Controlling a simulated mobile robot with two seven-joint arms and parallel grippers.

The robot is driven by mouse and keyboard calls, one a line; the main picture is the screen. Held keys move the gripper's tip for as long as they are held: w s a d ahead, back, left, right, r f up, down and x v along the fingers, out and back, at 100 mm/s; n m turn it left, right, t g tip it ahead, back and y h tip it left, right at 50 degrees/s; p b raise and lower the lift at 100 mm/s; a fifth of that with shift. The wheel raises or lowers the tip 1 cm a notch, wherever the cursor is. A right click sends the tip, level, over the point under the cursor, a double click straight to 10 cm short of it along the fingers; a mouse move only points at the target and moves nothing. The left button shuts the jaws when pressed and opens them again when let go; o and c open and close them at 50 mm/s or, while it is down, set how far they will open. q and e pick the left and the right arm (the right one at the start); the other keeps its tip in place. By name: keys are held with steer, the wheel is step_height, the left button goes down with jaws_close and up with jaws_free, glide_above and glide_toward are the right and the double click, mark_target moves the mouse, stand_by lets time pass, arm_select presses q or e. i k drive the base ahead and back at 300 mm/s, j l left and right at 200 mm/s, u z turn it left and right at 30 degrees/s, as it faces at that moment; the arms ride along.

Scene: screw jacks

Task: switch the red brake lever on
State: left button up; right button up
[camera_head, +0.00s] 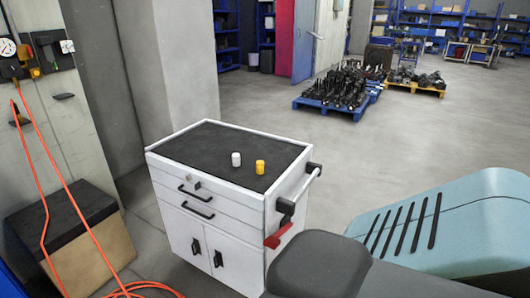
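The red brake lever (278,236) is on the right side of a white tool cart (232,222), low near its front right corner and below the push handle (304,188). It sticks out from the cart side at a slant. A dark grey rounded shape in the foreground stands close to it in the picture. Neither of my grippers is in view, so nothing is seen touching the lever.
A white cylinder (236,159) and a yellow cylinder (260,167) stand on the cart's black top. An orange hose (62,180) hangs at the left. Pallets of dark parts (335,95) stand further back. The floor behind the cart is clear.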

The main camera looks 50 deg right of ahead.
mark_target(273, 242)
steer(key=z, duration=1.6)
